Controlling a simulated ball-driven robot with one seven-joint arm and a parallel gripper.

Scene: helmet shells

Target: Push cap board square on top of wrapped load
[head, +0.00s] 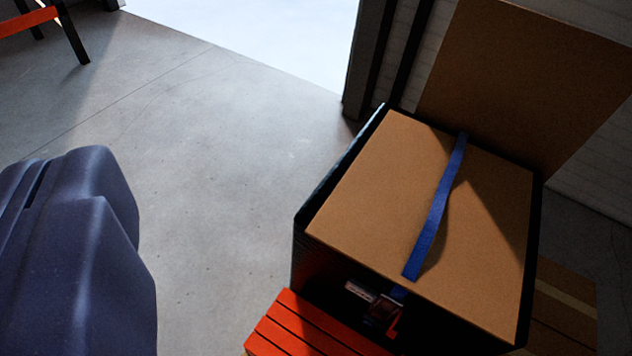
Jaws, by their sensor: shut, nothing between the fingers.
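The cap board (385,195) is a flat brown sheet lying on top of the wrapped load (316,193). The load's dark wrap shows as a narrow rim along the board's left and right edges and below its front edge. A blue strap (437,210) runs over the board from the back edge towards the front. A buckle (382,308) hangs on the load's front face. The load stands on an orange-red pallet (306,325). My gripper and its fingertips do not show in this view.
A large brown panel (525,75) stands upright behind the load. A brown carton (565,305) sits low at the right. A dark blue moulded shape (75,260) fills the lower left. An orange-topped stand (30,20) is at the far left. Grey floor (225,170) left of the load is clear.

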